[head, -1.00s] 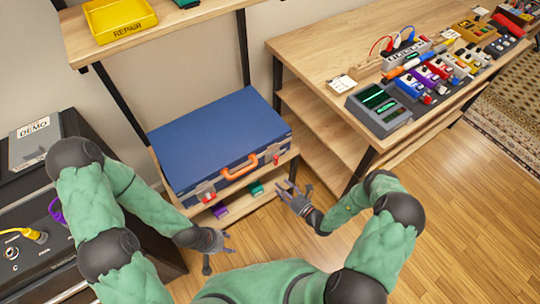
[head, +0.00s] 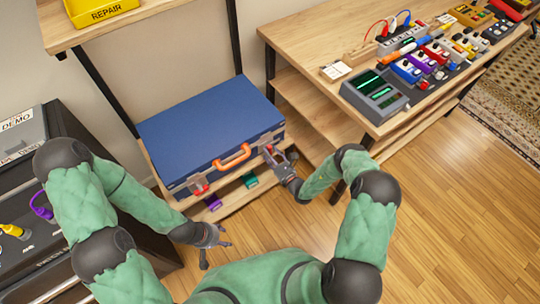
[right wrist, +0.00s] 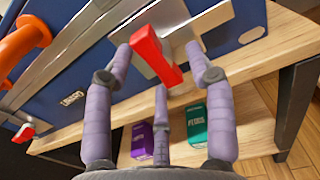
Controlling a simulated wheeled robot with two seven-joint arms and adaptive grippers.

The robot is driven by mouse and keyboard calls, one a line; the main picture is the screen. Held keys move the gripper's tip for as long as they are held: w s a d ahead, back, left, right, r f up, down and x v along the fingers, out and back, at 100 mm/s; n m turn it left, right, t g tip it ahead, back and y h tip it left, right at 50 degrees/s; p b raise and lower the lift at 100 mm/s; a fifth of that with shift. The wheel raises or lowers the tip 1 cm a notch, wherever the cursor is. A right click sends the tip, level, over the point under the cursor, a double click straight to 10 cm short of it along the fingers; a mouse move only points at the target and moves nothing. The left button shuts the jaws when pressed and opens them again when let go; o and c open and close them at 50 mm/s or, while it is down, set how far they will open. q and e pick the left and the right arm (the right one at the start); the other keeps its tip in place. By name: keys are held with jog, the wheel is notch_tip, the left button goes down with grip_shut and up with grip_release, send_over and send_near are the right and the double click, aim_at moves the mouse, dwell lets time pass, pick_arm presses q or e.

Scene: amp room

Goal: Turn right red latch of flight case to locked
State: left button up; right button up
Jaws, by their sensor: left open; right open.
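The blue flight case (head: 205,130) lies on a wooden shelf with its orange handle (head: 232,158) facing me. Its right red latch (right wrist: 155,55) sticks out from a silver plate and stands between the spread fingers of my right gripper (right wrist: 160,70) in the right wrist view. In the head view the right gripper (head: 280,160) is at the case's front right corner, open, and mostly covers that latch. The left red latch (head: 199,188) shows at the front left and also at the lower left of the wrist view (right wrist: 25,133). My left gripper (head: 212,245) is open and empty, below the case's left front.
A purple box (right wrist: 142,140) and a teal box (right wrist: 196,127) sit on the lower shelf under the case. A workbench (head: 330,40) with several pedals stands at right. The wooden floor at right is clear.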

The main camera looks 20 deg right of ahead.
jog(key=shift+w+a, duration=0.1)
jog(key=shift+w, duration=0.1)
grip_shut()
